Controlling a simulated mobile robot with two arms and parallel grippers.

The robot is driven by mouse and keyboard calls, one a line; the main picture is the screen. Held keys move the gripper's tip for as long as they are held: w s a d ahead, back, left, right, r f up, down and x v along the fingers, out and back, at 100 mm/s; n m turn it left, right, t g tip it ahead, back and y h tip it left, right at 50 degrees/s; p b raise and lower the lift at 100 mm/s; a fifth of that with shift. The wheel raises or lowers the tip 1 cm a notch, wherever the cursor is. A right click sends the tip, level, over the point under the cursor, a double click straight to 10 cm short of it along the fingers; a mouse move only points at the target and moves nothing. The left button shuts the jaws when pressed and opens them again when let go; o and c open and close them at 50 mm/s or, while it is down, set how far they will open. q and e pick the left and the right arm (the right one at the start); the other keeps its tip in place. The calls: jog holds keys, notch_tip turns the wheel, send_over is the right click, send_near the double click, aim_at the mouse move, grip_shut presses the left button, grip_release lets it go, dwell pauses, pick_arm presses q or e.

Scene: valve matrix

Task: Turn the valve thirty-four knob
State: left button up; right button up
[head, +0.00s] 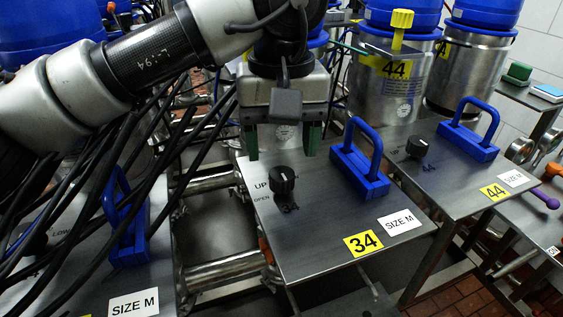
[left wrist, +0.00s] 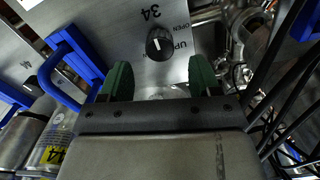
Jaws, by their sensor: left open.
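The valve thirty-four knob (head: 282,181) is a black round knob with a white pointer mark. It sits on a grey metal plate with a yellow label "34" (head: 363,243) and the words "UP" and "OPEN" beside the knob. My left gripper (head: 281,152) is open and empty, pointing down above and behind the knob, apart from it. In the left wrist view the knob (left wrist: 159,44) lies ahead of and roughly between the two green fingers (left wrist: 160,80). My right gripper is not in view.
A blue handle (head: 360,165) stands on the plate just right of the knob. Plate 44 to the right has its own knob (head: 417,147) and blue handle (head: 470,130). Black cables (head: 95,215) and another blue handle (head: 127,225) are at the left. Steel canisters (head: 385,95) stand behind.

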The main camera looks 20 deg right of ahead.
aim_at(282, 172)
pick_arm(q)
notch_tip(282, 172, up, 6)
jog(key=shift+r, duration=0.2)
